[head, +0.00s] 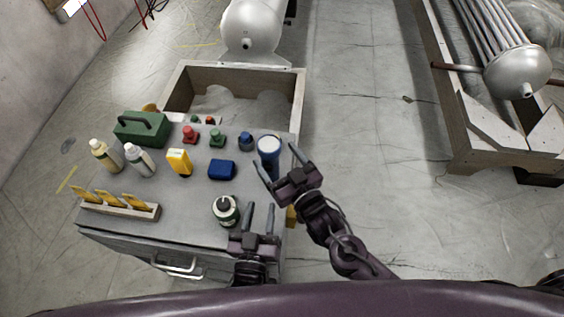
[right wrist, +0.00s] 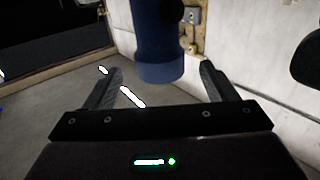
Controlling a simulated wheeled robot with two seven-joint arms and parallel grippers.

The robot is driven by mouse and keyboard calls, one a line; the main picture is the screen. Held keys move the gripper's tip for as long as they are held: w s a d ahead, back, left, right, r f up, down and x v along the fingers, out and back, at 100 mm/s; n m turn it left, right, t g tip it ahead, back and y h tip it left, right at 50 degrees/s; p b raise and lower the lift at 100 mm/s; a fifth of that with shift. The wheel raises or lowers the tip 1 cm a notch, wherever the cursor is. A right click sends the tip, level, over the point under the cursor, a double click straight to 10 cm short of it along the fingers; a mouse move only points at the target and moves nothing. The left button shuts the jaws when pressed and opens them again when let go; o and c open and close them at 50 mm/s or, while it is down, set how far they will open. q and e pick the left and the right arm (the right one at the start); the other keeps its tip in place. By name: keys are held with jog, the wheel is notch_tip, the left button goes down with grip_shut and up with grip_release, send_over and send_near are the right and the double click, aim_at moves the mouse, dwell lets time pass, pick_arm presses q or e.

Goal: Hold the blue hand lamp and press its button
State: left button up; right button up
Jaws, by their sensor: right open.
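The blue hand lamp (head: 269,146) stands upright near the right edge of the grey bench top, its pale round lens facing up. My right gripper (head: 277,157) is open, with its fingertips on either side of the lamp in the head view. In the right wrist view the lamp's blue body (right wrist: 158,50) shows between and beyond the open fingers (right wrist: 161,76), with no clear contact. A small dark round part shows at its right side; I cannot tell whether it is the button. My left gripper (head: 260,211) is open and empty over the bench's front right.
Floor to the right is clear.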

aim_at(265, 141)
jog(key=x, duration=0.6)
jog(key=shift+w+a, duration=0.2)
jog(key=shift+w, duration=0.1)
jog(key=c, duration=1.1)
pick_arm(q)
grip_shut()
pick_arm(e)
jog(key=shift+c, duration=0.3)
dwell(0.5)
